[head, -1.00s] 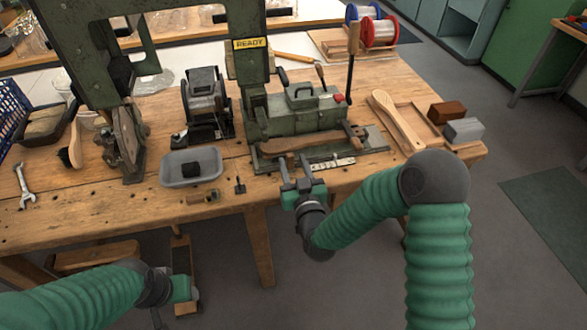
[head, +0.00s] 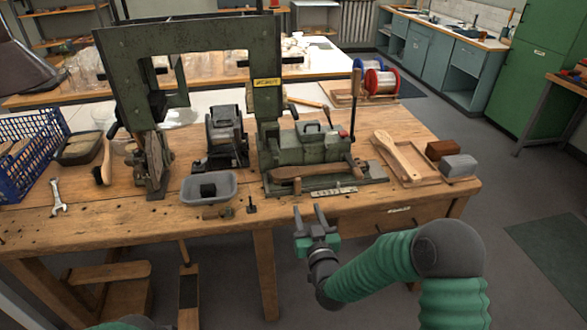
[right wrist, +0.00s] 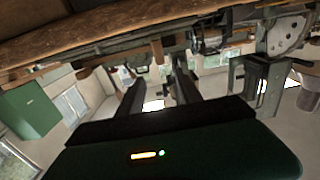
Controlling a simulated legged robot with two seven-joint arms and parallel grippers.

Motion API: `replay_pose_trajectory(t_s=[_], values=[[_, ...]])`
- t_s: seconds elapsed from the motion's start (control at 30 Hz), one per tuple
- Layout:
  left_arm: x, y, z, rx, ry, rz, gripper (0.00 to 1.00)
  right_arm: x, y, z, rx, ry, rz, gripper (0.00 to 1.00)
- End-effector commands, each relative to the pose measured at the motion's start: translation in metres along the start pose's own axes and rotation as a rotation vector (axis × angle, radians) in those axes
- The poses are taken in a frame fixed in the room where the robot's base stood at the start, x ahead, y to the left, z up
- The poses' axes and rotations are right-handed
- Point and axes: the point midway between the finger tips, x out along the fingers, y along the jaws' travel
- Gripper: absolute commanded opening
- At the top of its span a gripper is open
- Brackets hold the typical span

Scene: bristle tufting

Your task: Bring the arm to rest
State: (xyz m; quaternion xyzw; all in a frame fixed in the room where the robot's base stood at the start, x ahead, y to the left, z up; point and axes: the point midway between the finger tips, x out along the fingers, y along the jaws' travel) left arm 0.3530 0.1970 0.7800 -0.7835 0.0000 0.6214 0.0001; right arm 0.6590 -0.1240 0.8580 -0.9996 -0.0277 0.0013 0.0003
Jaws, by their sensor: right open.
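My right gripper (head: 311,220) hangs in front of the wooden workbench (head: 330,203), a little below the level of its top. Its two fingers stand apart with nothing between them. In the right wrist view the fingers (right wrist: 157,90) also show spread and empty, with the bench edge at the top. My left arm shows only as a green patch at the bottom edge of the head view; its gripper is out of frame.
A green tufting machine (head: 305,148) stands on the bench with a brush body on its front. Beside it are a grey tray (head: 222,198), a paddle-shaped brush (head: 398,155) in a wooden tray, a wrench (head: 59,196) and a blue crate (head: 30,150).

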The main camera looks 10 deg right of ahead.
Motion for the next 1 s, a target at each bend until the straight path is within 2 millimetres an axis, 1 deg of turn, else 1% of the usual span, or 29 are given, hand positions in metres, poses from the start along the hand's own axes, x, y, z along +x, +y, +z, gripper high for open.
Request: replay_pose_trajectory(t_s=[0.07, 0.17, 0.23, 0.27, 0.3, 0.37, 0.4, 0.47, 0.5, 0.57, 0.6, 0.67, 0.7, 0.73, 0.77, 0.8, 0.83, 0.97, 1.0], values=[[0.0, 0.0, 0.0, 0.0, 0.0, 0.0, 0.52, -0.001, -0.001, 0.0, -0.003, -0.01, -0.006, 0.42], [0.0, 0.0, 0.0, 0.0, 0.0, 0.0, 0.52, -0.008, -0.007, 0.009, -0.025, -0.102, -0.049, 0.42], [0.0, 0.0, 0.0, 0.0, 0.0, 0.0, 0.52, -0.024, -0.01, 0.022, -0.051, -0.24, -0.094, 0.42], [0.0, 0.0, 0.0, 0.0, 0.0, 0.0, 0.52, -0.035, -0.009, 0.029, -0.062, -0.317, -0.109, 0.42], [0.0, 0.0, 0.0, 0.0, 0.0, 0.0, 0.52, -0.053, -0.006, 0.039, -0.076, -0.425, -0.121, 0.42], [0.0, 0.0, 0.0, 0.0, 0.0, 0.0, 0.52, -0.086, 0.004, 0.053, -0.086, -0.587, -0.121, 0.42], [0.0, 0.0, 0.0, 0.0, 0.0, 0.0, 0.52, -0.109, 0.011, 0.06, -0.085, -0.686, -0.111, 0.42], [0.0, 0.0, 0.0, 0.0, 0.0, 0.0, 0.52, -0.144, 0.023, 0.069, -0.078, -0.82, -0.09, 0.42], [0.0, 0.0, 0.0, 0.0, 0.0, 0.0, 0.52, -0.166, 0.029, 0.073, -0.068, -0.901, -0.074, 0.42], [0.0, 0.0, 0.0, 0.0, 0.0, 0.0, 0.52, -0.2, 0.038, 0.076, -0.05, -1.011, -0.046, 0.42], [0.0, 0.0, 0.0, 0.0, 0.0, 0.0, 0.52, -0.221, 0.043, 0.077, -0.037, -1.077, -0.028, 0.42], [0.0, 0.0, 0.0, 0.0, 0.0, 0.0, 0.52, -0.252, 0.049, 0.079, -0.014, -1.17, 0.0, 0.42], [0.0, 0.0, 0.0, 0.0, 0.0, 0.0, 0.52, -0.273, 0.052, 0.078, 0.003, -1.227, 0.017, 0.42], [0.0, 0.0, 0.0, 0.0, 0.0, 0.0, 0.52, -0.288, 0.054, 0.078, 0.017, -1.27, 0.03, 0.42], [0.0, 0.0, 0.0, 0.0, 0.0, 0.0, 0.52, -0.303, 0.056, 0.077, 0.03, -1.312, 0.042, 0.42], [-0.014, 0.0, -0.003, 0.0, -0.002, 0.0, 0.52, -0.314, 0.057, 0.062, 0.042, -1.344, 0.052, 0.42], [-0.031, 0.0, -0.007, 0.0, -0.002, 0.0, 0.52, -0.312, 0.057, 0.045, 0.04, -1.34, 0.05, 0.42], [-0.073, 0.0, -0.018, 0.0, 0.001, 0.0, 0.52, -0.311, 0.057, 0.004, 0.039, -1.341, 0.049, 0.42], [-0.086, 0.0, -0.021, 0.0, 0.001, 0.0, 0.52, -0.311, 0.056, -0.009, 0.039, -1.34, 0.049, 0.42]])
